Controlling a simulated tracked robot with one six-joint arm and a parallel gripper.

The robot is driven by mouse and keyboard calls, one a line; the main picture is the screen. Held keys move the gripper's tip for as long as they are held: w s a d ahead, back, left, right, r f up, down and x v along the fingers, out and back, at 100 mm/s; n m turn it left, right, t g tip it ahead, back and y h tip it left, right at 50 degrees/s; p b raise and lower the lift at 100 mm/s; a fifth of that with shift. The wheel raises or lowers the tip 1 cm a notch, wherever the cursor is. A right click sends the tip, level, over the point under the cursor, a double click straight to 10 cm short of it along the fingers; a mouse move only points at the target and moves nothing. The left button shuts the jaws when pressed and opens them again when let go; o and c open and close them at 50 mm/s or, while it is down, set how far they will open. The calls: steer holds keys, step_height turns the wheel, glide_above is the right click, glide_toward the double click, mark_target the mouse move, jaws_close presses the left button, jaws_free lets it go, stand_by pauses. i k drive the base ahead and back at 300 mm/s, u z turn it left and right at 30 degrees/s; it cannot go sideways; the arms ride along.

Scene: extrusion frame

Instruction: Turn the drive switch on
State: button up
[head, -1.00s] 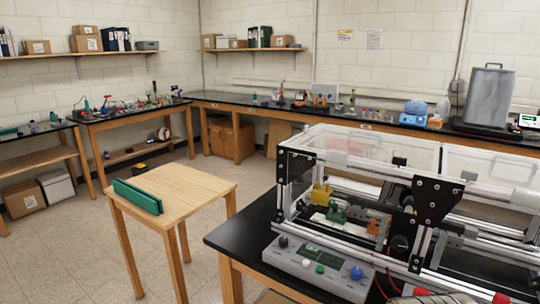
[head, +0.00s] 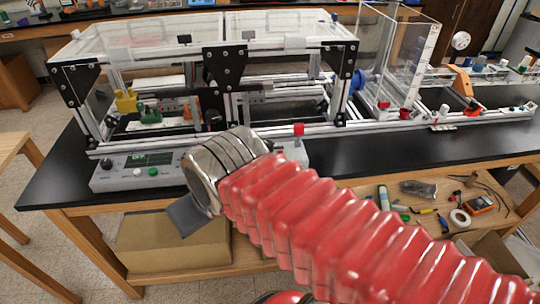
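A grey control box (head: 140,172) stands at the front left of the black bench, with a dark knob, a green-lit display (head: 153,159), and white and green buttons. A second light grey box (head: 296,151) to its right is mostly hidden by my arm; a red part (head: 298,130) stands up near its back edge. I cannot tell for sure which control is the drive switch, or its position. My arm's red bellows and metal wrist cross the front of the bench. Of my gripper (head: 187,216), only a dark grey flat part shows, below the bench's front edge, apart from the controls.
The aluminium extrusion frame (head: 228,90) with clear panels stands behind the boxes. A clear enclosure (head: 395,55) and a rail run to the right. Below are a cardboard box (head: 165,245) and a shelf with tools and tape (head: 459,219). Bare bench top lies at right.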

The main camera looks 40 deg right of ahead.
mark_target(270, 144)
steer(key=z, duration=0.05)
steer(key=k, duration=1.3)
steer(key=u, duration=0.3)
steer(key=i, duration=1.85)
steer(key=z, duration=0.4)
